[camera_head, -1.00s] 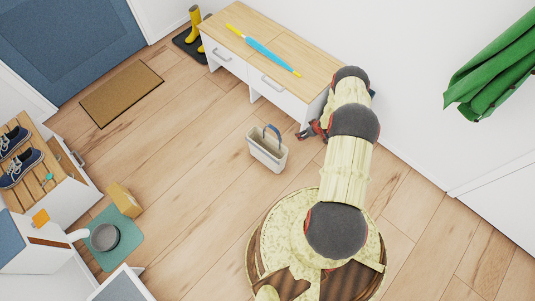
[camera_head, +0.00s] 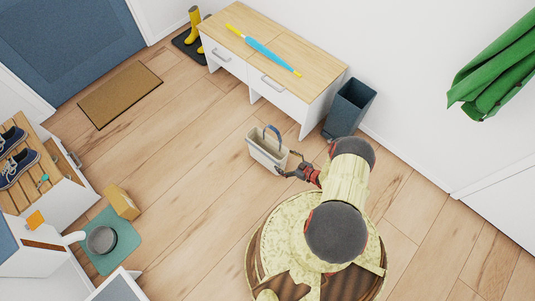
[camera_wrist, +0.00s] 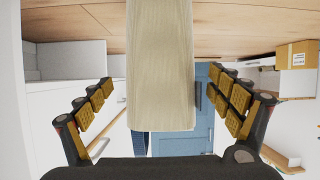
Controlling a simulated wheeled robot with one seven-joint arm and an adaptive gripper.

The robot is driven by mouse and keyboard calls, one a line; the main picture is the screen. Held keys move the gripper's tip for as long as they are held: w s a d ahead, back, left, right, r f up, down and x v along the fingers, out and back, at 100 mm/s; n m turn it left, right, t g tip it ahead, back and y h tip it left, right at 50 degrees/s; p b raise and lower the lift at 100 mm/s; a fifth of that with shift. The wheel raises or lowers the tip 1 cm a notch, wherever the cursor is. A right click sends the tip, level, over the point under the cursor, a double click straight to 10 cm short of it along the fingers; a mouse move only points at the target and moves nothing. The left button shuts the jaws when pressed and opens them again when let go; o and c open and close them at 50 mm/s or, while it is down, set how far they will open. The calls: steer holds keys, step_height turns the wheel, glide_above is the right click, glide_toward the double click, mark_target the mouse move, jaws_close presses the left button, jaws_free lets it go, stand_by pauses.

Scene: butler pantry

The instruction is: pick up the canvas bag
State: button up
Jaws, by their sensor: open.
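The canvas bag (camera_head: 262,152) is cream-coloured with a blue handle. It stands upright on the wood floor in front of the drawer bench. My gripper (camera_head: 288,170) is low at the bag's right end, close to it. In the wrist view the bag (camera_wrist: 160,60) shows as a beige panel in the middle. The open fingers of my gripper (camera_wrist: 162,88) are on either side of it, with gaps left and right. In the head view the fingertips are small, so contact with the bag cannot be told.
The drawer bench (camera_head: 300,103) with a blue-and-yellow umbrella (camera_head: 268,55) stands behind the bag. A dark bin (camera_head: 352,105) is at the bench's right end. A cardboard box (camera_head: 122,201) and grey bowl (camera_head: 102,240) are at left. Floor left of the bag is clear.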

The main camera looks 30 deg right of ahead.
steer(key=b+x, duration=0.2)
steer(key=x, duration=0.5)
steer(key=shift+w+f+b, duration=0.15)
steer(key=shift+f+b, duration=0.05)
steer(key=shift+b, duration=0.2)
steer(key=shift+a, duration=0.1)
steer(key=c, duration=1.3)
steer(key=shift+r, duration=0.1)
steer(key=shift+c, duration=0.2)
